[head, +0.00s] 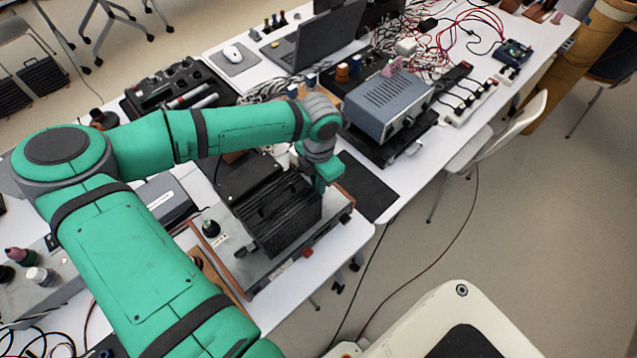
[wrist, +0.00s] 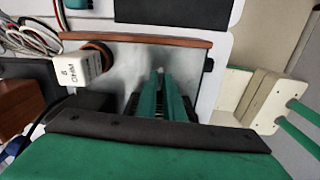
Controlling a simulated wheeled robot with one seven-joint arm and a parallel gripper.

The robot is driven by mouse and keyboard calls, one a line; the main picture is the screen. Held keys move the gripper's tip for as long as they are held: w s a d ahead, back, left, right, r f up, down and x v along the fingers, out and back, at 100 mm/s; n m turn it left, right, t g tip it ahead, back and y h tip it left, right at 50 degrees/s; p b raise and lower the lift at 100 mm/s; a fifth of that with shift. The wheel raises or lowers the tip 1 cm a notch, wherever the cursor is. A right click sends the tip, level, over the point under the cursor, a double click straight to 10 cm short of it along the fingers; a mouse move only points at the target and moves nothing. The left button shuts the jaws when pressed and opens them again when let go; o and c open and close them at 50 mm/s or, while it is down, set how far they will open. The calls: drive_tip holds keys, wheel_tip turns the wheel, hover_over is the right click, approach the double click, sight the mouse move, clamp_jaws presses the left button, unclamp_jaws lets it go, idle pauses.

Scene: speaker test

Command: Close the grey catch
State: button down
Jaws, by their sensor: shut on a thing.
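My gripper (head: 323,178) is at the back right end of a black ribbed unit (head: 282,212) in the head view. The unit sits on a grey chassis with wooden side rails. In the wrist view my two green fingers (wrist: 167,92) are close together, pointing down at the grey metal surface near a wooden rail (wrist: 140,40). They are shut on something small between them. The grey catch is not clearly visible; the fingers hide what they hold, and I cannot tell the catch's position.
A white box marked 8 OHM (wrist: 80,68) stands left of the fingers. A black mat (head: 368,187) lies beyond the chassis. A grey-blue instrument (head: 388,106) stands at the back right, near tangled red and black wires (head: 450,35).

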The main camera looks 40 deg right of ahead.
drive_tip(key=shift+n, duration=0.6)
drive_tip(key=c, duration=1.9)
unclamp_jaws()
drive_tip(key=shift+o, duration=0.2)
drive_tip(key=shift+r, duration=0.1)
wheel_tip(320, 180, up, 11)
drive_tip(key=shift+s+f, duration=0.1)
drive_tip(key=shift+f, duration=0.1)
